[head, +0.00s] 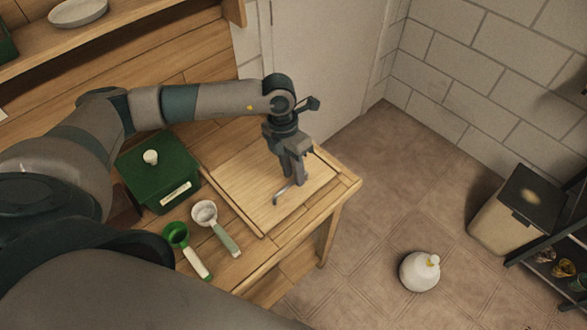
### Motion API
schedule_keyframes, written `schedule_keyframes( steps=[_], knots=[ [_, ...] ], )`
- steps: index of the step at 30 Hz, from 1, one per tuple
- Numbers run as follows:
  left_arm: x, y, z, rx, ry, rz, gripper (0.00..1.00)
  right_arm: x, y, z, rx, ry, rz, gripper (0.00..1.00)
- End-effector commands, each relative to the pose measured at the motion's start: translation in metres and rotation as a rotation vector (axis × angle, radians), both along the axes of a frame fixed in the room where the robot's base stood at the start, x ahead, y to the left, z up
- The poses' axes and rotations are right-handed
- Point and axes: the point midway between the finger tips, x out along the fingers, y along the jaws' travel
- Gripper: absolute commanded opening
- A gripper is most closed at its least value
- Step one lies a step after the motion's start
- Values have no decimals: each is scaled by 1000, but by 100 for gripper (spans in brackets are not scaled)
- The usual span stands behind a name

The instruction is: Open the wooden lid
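The wooden lid (240,186) is a flat pale panel set into the right part of the wooden bench top, and it lies flat and closed. A small curved metal handle (281,196) stands on it near its front right part. My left gripper (294,182) points down over the lid, with its fingertips right beside the handle's upper end. Whether the fingers are around the handle or touching it is hard to see. My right gripper is not in view.
A green box (158,178) with a white knob stands left of the lid. A green scoop (186,246) and a white scoop (215,226) lie in front of it. A white bottle (419,271) and a bin (507,211) stand on the floor to the right.

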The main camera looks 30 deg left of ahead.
Motion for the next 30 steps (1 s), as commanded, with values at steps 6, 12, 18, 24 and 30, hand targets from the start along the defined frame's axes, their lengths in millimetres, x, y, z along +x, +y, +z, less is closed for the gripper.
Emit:
schedule_keyframes(
  steps=[6,12,18,24,30],
  knots=[
    [0,-1,-3,-1,0,0,28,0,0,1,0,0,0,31],
    [0,-1,-3,-1,0,0,14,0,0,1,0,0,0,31],
    [0,-1,-3,-1,0,0,0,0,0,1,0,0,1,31],
    [1,3,-4,0,-1,1,0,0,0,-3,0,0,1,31],
    [9,24,-6,2,-2,4,0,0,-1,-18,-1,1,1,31]
  ],
)
